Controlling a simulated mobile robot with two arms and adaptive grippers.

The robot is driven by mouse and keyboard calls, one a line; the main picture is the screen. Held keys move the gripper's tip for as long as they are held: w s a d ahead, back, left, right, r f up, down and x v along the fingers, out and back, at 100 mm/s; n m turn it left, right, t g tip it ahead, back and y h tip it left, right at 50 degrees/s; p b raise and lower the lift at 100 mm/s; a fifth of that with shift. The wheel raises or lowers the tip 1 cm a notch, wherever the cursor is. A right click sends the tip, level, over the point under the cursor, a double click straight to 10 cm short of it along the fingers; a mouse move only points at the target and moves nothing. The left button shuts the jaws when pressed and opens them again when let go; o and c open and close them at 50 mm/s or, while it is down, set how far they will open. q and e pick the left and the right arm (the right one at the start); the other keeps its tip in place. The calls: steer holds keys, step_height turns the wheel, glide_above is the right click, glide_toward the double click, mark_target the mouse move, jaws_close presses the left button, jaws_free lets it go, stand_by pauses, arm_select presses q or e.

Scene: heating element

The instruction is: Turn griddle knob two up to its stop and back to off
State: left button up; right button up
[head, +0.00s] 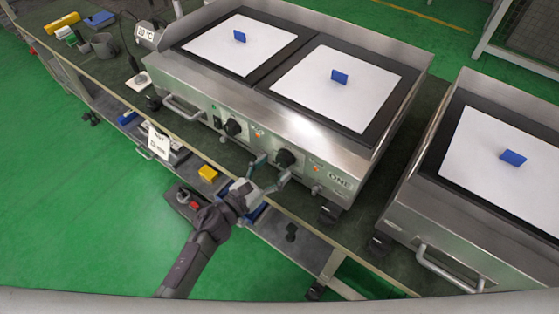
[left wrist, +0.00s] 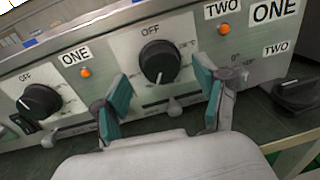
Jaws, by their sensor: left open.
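Griddle knob two (head: 285,157) is a round black knob on the front panel of the griddle labelled ONE. It also shows in the left wrist view (left wrist: 160,62), under the word OFF, with a TWO label (left wrist: 222,9) and an orange light (left wrist: 224,30) to its right. A light mark shows on its face; its exact angle is hard to read. My left gripper (head: 271,171) is open in front of the panel. In the left wrist view its teal fingers (left wrist: 163,80) stand either side of the knob's lower part, with gaps visible. My right gripper is not in view.
Knob one (head: 232,127) sits left on the same panel, also in the wrist view (left wrist: 40,100). A metal handle (head: 183,108) juts out farther left. Small levers stick out below the knobs. A second griddle (head: 455,215) stands to the right.

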arm_select(q)
steer(key=shift+x, duration=1.4)
steer(key=c, duration=1.2)
